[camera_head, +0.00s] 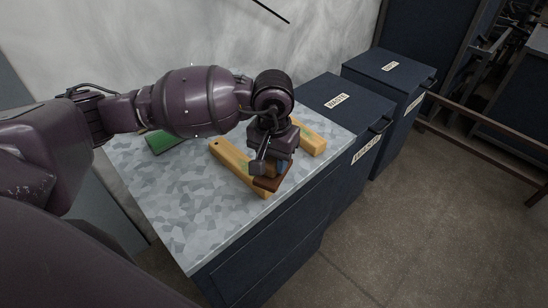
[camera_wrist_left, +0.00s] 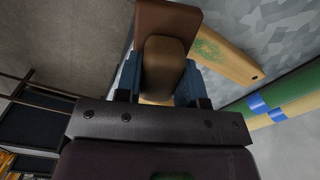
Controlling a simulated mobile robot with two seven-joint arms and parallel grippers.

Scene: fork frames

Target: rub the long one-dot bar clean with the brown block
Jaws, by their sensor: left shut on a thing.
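My left gripper (camera_head: 268,168) is shut on the brown block (camera_head: 268,183), which also shows between its blue fingers in the left wrist view (camera_wrist_left: 168,22). The long yellow bar (camera_head: 228,157) lies on the grey patterned table top. Its far end shows one dark dot in the left wrist view (camera_wrist_left: 238,68), with a speckled green stain near the block. The block is over the bar's near end; I cannot tell whether it touches. The gripper hides part of the bar. My right gripper is not in view.
Another yellow bar (camera_head: 312,139) lies behind the gripper. A green item (camera_head: 160,143) lies at the left, partly behind my arm. The table top (camera_head: 190,200) is clear at the front left. Dark labelled bins (camera_head: 340,100) stand to the right.

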